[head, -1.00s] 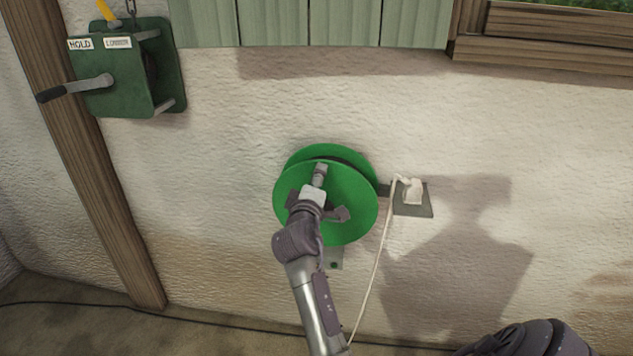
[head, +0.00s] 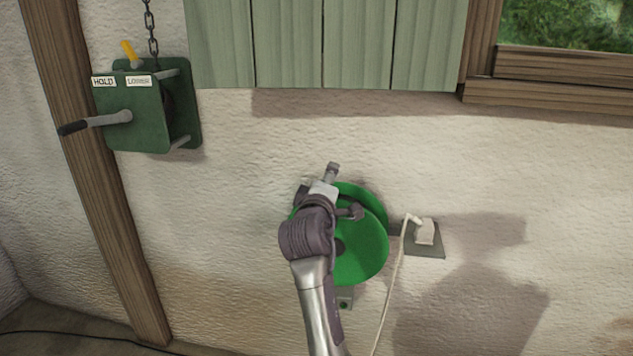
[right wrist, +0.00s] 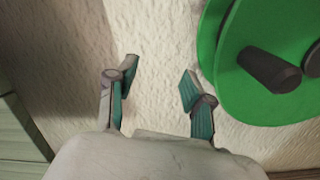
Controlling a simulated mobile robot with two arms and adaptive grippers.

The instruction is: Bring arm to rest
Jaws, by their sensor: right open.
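My right gripper (head: 344,189) is over the upper left part of the green reel (head: 367,245) in the head view, its arm coming up from the bottom middle. In the right wrist view the gripper (right wrist: 158,84) has its two teal-padded fingers apart, with only bare wall between them. The reel also shows there to the right (right wrist: 225,75), with a dark knob (right wrist: 268,70) standing out from it, clear of the fingers. My arm hides the reel's left part in the head view. My left gripper is not in view.
A green winch box (head: 140,115) with a crank handle (head: 95,123), yellow lever (head: 129,50) and chain (head: 151,25) hangs at upper left. A white plug (head: 424,232) and cord (head: 394,285) are right of the reel. Pale green boards (head: 325,45) are above.

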